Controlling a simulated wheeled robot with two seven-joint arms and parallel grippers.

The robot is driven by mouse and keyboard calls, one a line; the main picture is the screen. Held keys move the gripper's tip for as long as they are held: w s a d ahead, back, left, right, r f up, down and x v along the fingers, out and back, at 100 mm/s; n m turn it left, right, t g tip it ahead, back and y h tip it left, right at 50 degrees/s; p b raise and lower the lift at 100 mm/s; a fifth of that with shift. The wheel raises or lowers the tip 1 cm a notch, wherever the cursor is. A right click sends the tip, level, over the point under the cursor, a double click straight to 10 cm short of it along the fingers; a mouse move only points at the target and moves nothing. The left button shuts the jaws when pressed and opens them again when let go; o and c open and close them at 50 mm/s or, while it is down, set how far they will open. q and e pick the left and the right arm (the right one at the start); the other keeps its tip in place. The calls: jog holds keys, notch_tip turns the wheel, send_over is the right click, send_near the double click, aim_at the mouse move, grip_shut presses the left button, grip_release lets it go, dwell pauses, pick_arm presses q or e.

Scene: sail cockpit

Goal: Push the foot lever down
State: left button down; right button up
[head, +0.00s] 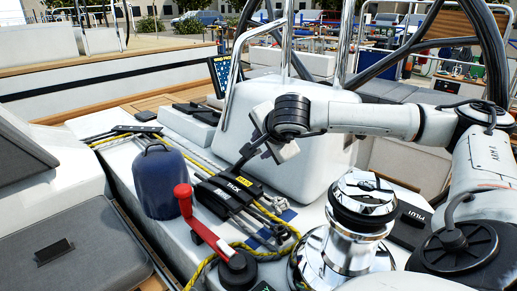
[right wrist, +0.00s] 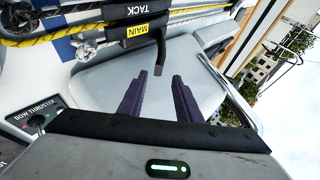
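A bank of black rope clutches sits on the white deck console, with levers lettered MAIN (head: 242,181) and TACK (head: 234,190) lying down. A further black lever (head: 249,150) beside MAIN stands raised; its lettering cannot be read, so I cannot confirm that it is the foot lever. In the right wrist view this raised lever (right wrist: 160,50) points toward my right gripper (right wrist: 158,80). The gripper's two dark fingers are apart with nothing between them, and the lever's tip appears just beyond the fingertips. Whether they touch cannot be told. My left gripper is not in view.
A red-handled lever (head: 200,228), a blue-covered winch (head: 160,182) and a chrome winch (head: 348,230) stand around the clutches. Yellow and grey ropes run through them. A white pedestal (head: 245,115) with steel rails rises behind. A bow thruster panel (right wrist: 38,119) shows in the right wrist view.

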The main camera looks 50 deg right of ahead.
jog(key=shift+s+a+r, duration=0.1)
jog(key=shift+s+r, duration=0.05)
jog(key=shift+s, duration=0.05)
